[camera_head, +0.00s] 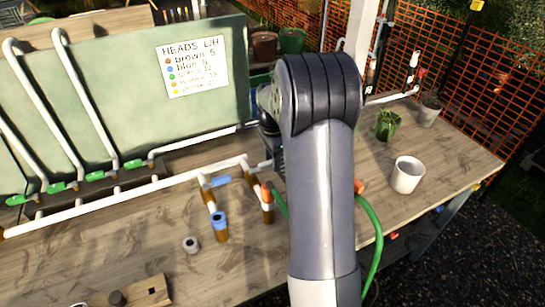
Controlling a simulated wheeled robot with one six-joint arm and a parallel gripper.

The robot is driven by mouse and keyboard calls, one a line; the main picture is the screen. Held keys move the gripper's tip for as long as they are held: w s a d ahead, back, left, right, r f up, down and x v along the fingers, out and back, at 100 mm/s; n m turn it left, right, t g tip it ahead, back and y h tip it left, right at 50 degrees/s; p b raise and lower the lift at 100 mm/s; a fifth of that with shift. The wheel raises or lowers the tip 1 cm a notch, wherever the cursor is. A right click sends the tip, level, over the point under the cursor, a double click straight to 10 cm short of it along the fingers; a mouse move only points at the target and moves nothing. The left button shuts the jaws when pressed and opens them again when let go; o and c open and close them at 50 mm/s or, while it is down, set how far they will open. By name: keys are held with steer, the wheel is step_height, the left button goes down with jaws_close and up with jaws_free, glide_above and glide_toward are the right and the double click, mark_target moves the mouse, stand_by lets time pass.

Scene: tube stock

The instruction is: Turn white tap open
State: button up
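My arm fills the middle of the head view. A dark part of its wrist end (268,127) shows at the arm's left side, above the white pipe. The fingers are hidden behind the arm, so I cannot see whether they are open or touch anything. The white pipe (110,198) runs across the bench and passes behind the arm. I cannot make out a white tap handle; one may be hidden by the arm. A blue tap (221,181) sits at the pipe left of the arm. Several green taps (96,175) sit further left.
A green panel (130,85) with a sign (192,66) stands behind the pipes. A blue-topped brown tube (220,226) and a grey ring (191,244) are on the bench. A green hose (376,230) loops beside my arm. A white pot (407,174) stands right on the bench (470,150).

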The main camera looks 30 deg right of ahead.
steer(key=shift+c, duration=0.4)
jaws_close()
